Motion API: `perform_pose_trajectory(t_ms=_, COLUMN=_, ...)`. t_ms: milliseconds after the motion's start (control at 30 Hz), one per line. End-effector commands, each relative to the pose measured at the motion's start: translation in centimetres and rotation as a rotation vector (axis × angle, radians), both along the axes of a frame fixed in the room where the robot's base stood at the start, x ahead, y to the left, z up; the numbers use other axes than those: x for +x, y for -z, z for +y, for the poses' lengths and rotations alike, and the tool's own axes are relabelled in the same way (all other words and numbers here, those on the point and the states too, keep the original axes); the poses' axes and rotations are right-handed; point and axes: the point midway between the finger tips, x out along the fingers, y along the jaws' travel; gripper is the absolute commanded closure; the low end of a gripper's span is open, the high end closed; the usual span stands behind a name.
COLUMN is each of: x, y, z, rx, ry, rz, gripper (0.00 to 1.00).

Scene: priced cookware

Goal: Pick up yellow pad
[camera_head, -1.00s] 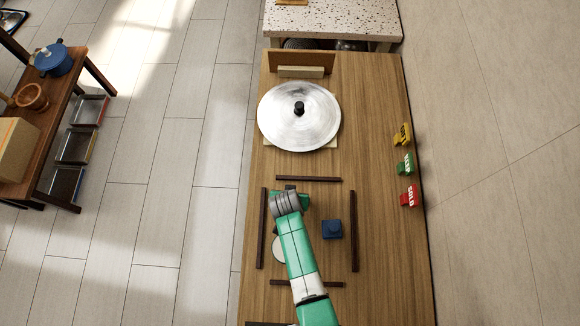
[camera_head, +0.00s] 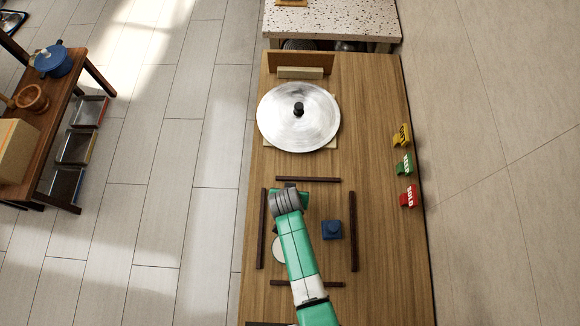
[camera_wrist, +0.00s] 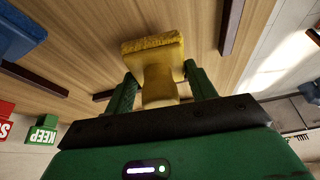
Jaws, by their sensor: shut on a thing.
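The yellow pad (camera_wrist: 153,44) shows in the wrist view, with a wide rough-edged base and a narrower grip. My gripper (camera_wrist: 161,84) has its two green fingers closed on either side of the grip. The base lies beyond the fingertips. I cannot tell whether it touches the wooden table. In the head view my gripper and the yellow pad are hidden under my wrist, inside the area framed by dark strips.
A blue pad (camera_head: 332,230) stands right of my arm. Dark strips (camera_head: 354,232) frame this area. A pale disc (camera_head: 279,249) is partly hidden by my arm. A large metal lid (camera_head: 299,117) lies farther back. Yellow, green (camera_head: 404,164) and red (camera_head: 409,196) signs line the right edge.

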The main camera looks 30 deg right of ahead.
Motion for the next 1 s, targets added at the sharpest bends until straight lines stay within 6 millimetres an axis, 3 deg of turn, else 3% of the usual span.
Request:
perform_pose_trajectory(t_ms=67, x=0.0, y=-1.5, z=0.0, rx=-0.001, ry=0.0, rz=-0.003, gripper=0.67)
perform_pose_trajectory(t_ms=633, x=-12.6, y=-2.3, z=5.0, rx=0.001, ry=-0.001, rz=0.002, gripper=0.67)
perform_pose_trajectory(t_ms=800, x=-14.4, y=-2.5, z=5.8, rx=0.001, ry=-0.001, rz=0.001, gripper=0.67)
perform_pose_trajectory(t_ms=1000, x=-14.9, y=-2.6, z=6.0, rx=0.001, ry=0.0, rz=-0.001, gripper=0.67)
